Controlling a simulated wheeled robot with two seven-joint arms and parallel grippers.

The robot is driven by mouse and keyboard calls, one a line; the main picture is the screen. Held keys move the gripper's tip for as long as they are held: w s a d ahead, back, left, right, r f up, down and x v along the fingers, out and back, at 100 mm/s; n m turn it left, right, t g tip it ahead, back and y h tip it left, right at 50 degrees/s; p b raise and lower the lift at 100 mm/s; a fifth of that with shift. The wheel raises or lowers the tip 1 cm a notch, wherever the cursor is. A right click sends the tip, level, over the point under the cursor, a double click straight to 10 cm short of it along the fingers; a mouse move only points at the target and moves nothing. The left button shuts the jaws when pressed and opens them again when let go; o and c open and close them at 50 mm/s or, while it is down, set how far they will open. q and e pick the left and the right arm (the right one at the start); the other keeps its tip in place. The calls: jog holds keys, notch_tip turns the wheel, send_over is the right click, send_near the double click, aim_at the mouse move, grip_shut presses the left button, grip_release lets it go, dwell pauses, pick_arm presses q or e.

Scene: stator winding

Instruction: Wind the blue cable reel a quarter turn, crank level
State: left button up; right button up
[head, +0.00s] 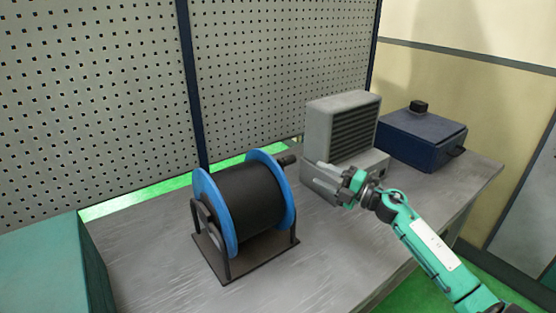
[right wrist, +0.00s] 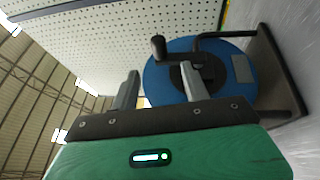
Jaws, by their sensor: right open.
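The blue cable reel (head: 282,190) stands on the table in a dark frame (head: 262,254), with black cable wound between its two blue flanges. Its dark crank grip (head: 288,160) sticks out to the right near the top of the near-right flange. In the right wrist view the blue flange (right wrist: 160,84) faces me, with the black crank grip (right wrist: 157,46) at the end of a dark crank arm. My right gripper (head: 328,180) is open and empty, to the right of the reel and apart from it. In the right wrist view its fingers (right wrist: 160,74) point toward the flange. My left gripper is out of view.
A grey louvred unit (head: 325,124) stands behind my right gripper. A dark blue box (head: 405,137) with a black knob is farther right. A teal block (head: 48,262) is at the left. A perforated panel (head: 100,90) runs behind the table; the tabletop left of the reel is clear.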

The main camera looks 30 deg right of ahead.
aim_at(293, 162)
jog(key=x, duration=0.2)
jog(key=p+x, duration=0.1)
jog(key=x, duration=0.2)
jog(key=shift+w+a+r+p, duration=0.2)
jog(key=shift+w+r+p, duration=0.05)
jog(key=shift+r+p, duration=0.1)
jog(key=p+x, duration=0.1)
jog(key=x, duration=0.5)
jog(key=shift+p, duration=0.35)
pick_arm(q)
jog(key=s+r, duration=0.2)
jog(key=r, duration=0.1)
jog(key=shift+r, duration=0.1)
pick_arm(e)
jog(key=shift+x, duration=0.9)
jog(key=shift+f, duration=0.2)
grip_shut()
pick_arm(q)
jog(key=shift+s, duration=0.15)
